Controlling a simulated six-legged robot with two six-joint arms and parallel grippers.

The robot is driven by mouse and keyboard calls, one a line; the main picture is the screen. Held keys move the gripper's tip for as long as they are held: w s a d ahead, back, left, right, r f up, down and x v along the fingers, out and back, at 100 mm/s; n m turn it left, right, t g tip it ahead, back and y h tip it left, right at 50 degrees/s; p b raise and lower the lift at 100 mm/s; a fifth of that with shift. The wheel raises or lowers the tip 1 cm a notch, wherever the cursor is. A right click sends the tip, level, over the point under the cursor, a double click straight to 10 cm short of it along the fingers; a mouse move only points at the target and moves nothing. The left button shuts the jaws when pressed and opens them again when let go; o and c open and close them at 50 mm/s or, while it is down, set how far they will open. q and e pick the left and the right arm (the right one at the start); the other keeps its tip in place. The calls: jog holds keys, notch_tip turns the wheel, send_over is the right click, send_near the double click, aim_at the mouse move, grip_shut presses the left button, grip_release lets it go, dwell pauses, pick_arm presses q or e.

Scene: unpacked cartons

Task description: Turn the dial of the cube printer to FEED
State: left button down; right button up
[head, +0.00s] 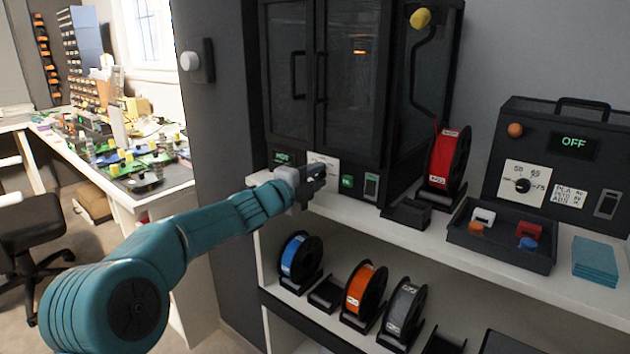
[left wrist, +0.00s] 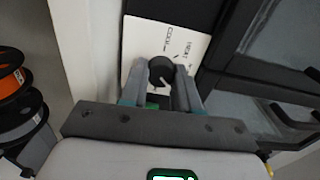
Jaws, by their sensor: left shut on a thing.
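The cube printer (head: 345,85) is a tall black cabinet with two dark glazed doors, standing on a white shelf. Its white dial plate (head: 322,158) is low on the front, partly covered by my left gripper (head: 311,180). In the left wrist view the plate (left wrist: 142,42) reads HEAT and COOL; a FEED mark cannot be made out. The round black dial (left wrist: 160,68) sits between the two fingers of my left gripper, which is shut on it. In the head view the gripper hides the dial. My right gripper is out of view.
A green button (head: 347,181) and a rocker switch (head: 371,186) are right of the plate. A red spool (head: 448,157) stands beside the printer. A black box reading OFF (head: 560,150) and a parts tray (head: 500,248) are further right. Several spools stand below.

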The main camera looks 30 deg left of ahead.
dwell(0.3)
pick_arm(q)
jog(key=c, duration=0.8)
grip_release()
jog(key=s, duration=0.5)
jog(key=s+a, duration=0.1)
jog(key=s, duration=1)
jog(key=shift+s+a, duration=0.15)
